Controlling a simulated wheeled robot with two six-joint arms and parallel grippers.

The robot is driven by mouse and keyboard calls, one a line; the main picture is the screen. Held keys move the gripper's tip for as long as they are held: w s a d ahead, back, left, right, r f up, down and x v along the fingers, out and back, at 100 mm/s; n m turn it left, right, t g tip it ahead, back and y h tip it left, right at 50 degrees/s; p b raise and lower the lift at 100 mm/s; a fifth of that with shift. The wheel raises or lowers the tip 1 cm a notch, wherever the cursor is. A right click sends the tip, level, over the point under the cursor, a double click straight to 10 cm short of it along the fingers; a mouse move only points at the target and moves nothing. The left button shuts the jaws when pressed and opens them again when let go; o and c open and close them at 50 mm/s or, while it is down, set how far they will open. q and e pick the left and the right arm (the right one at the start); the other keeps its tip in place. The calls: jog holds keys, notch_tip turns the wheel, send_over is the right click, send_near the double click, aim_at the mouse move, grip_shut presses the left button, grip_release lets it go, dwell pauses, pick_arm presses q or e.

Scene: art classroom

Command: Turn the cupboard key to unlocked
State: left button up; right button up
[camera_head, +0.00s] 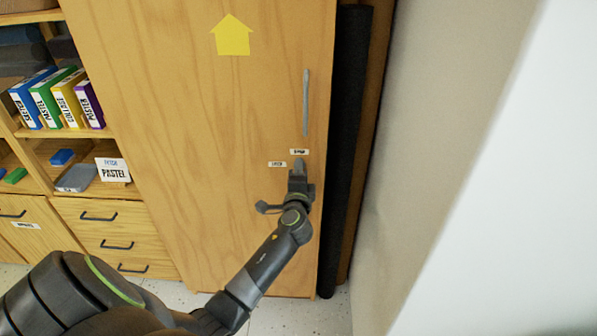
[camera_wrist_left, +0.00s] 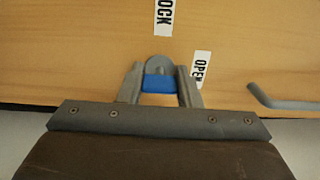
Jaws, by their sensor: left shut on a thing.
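The tall wooden cupboard door (camera_head: 215,130) fills the middle of the head view. My left gripper (camera_head: 299,172) is at the lock on its right side, below the long grey handle (camera_head: 306,103). In the left wrist view the gripper (camera_wrist_left: 160,88) is shut on the blue key (camera_wrist_left: 158,84), one finger on each side. A rounded grey lock part (camera_wrist_left: 155,66) shows just behind the key. The LOCK label (camera_wrist_left: 164,17) is above the key there and the OPEN label (camera_wrist_left: 200,68) to its right. The fingers hide part of the key, and its exact angle is hard to tell.
Shelves with coloured boxes (camera_head: 60,98) and drawers (camera_head: 115,235) stand left of the door. A dark roll (camera_head: 345,150) stands in the gap at the right, beside a pale wall (camera_head: 440,140). The handle's end also shows in the left wrist view (camera_wrist_left: 285,103).

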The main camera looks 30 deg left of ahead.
pick_arm(q)
jog(key=o, duration=1)
jog(key=shift+s, duration=0.1)
jog(key=b+v, duration=0.1)
jog(key=v, duration=1.6)
jog(key=shift+s+a, duration=0.1)
jog(key=shift+s, duration=0.1)
